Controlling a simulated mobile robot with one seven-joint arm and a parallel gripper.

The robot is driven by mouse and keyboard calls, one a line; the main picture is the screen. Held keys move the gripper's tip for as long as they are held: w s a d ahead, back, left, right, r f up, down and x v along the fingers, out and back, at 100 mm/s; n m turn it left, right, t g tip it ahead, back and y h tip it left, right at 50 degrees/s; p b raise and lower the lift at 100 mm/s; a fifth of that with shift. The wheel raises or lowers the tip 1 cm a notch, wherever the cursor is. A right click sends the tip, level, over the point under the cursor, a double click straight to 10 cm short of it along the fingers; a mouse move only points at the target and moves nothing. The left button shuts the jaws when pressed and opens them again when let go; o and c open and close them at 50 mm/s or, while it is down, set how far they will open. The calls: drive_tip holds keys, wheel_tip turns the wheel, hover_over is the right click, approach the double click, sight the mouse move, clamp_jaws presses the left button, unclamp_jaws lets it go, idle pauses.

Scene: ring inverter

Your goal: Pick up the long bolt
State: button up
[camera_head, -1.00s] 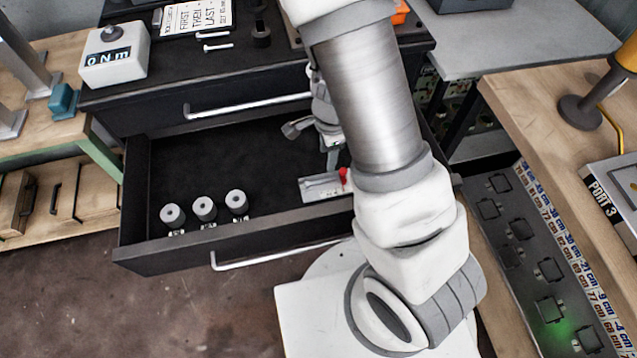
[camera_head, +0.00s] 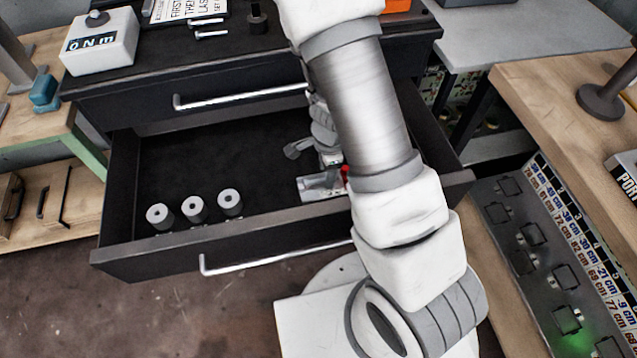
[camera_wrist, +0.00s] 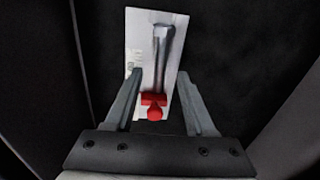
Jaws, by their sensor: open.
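In the wrist view a grey metal rod (camera_wrist: 161,58) with a wider top end lies along a pale card or plate (camera_wrist: 136,40), with a red piece (camera_wrist: 153,104) at its near end. It looks like a long bolt, but I cannot be sure. My gripper (camera_wrist: 158,76) is open, with one finger on each side of the rod and nothing held. The head view shows the plate (camera_head: 316,190) and the red piece (camera_head: 345,173) inside the open drawer, partly hidden by my arm. Two small bolts (camera_head: 208,21) (camera_head: 211,34) lie on the cabinet top.
The open black drawer (camera_head: 240,222) holds three grey cylinders (camera_head: 195,208) at its front left. A closed drawer's handle (camera_head: 240,99) is above it. A white box (camera_head: 100,45) stands on the cabinet top. The drawer's middle floor is bare. Benches flank the cabinet.

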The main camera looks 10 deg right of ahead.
drive_tip(key=shift+w+f, duration=0.1)
drive_tip(key=shift+f, duration=0.55)
clamp_jaws()
